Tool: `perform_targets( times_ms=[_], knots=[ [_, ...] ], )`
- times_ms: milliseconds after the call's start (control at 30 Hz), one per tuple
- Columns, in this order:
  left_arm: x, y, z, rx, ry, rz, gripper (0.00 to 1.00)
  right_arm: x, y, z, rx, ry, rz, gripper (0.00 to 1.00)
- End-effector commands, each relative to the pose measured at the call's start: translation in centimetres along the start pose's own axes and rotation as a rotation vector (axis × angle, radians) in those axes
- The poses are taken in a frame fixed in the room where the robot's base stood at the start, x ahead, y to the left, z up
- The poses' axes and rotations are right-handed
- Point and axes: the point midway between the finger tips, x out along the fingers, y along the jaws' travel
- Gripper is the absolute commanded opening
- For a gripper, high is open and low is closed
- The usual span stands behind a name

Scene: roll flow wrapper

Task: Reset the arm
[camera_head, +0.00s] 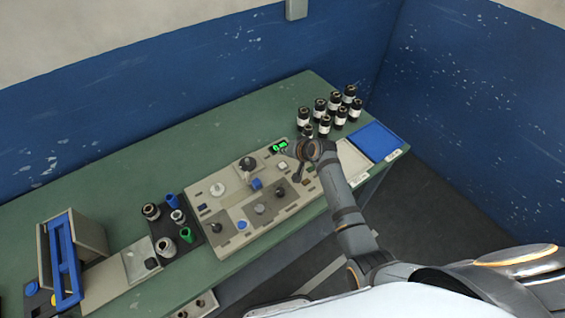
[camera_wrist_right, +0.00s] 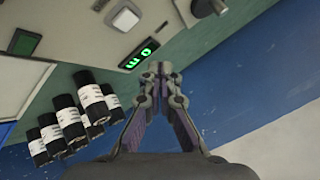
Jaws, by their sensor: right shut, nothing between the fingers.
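My right arm (camera_head: 347,205) reaches over the green table (camera_head: 140,155) from the right. My right gripper (camera_head: 292,153) is at the right part of the beige control panel (camera_head: 218,190), near its green-lit display. In the right wrist view my right gripper (camera_wrist_right: 160,68) is shut and empty, its fingertips close together beside the green display (camera_wrist_right: 138,55). I cannot tell whether it touches the panel. My left gripper is in neither view.
Several black bottles with white labels (camera_head: 334,111) stand at the back right, near the gripper. A blue tray (camera_head: 375,141) lies at the right edge. Rollers (camera_head: 168,246) and a blue-framed holder (camera_head: 65,260) are at the left. The table's back is clear.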

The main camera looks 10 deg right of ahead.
Motion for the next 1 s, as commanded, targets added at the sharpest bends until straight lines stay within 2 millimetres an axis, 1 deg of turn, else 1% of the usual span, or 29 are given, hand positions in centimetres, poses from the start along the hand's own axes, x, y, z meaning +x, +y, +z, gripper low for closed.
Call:
perform_targets(
  times_ms=[533,567,633,667,733,833,900,1000],
  knots=[
    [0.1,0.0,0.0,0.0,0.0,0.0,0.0,0.0,0.1,0.1,0.0,0.0,0.001,0.0],
    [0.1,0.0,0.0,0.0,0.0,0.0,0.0,0.0,0.2,0.1,-0.003,-0.001,0.003,0.0],
    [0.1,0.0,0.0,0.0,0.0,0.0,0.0,-0.7,0.9,1.1,-0.023,-0.014,0.023,0.0],
    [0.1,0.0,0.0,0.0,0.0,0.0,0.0,-1.3,1.5,1.8,-0.039,-0.024,0.037,0.0],
    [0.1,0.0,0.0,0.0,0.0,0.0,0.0,-3.6,3.4,4.2,-0.096,-0.059,0.092,0.0],
    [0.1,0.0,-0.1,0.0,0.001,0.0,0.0,-7.8,5.9,7.7,-0.19,-0.121,0.183,0.0],
    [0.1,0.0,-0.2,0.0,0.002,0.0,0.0,-10.6,7.2,9.6,-0.242,-0.158,0.237,0.0],
    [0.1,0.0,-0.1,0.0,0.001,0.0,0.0,-14.1,8.4,11.7,-0.301,-0.204,0.3,0.0]
  ],
)
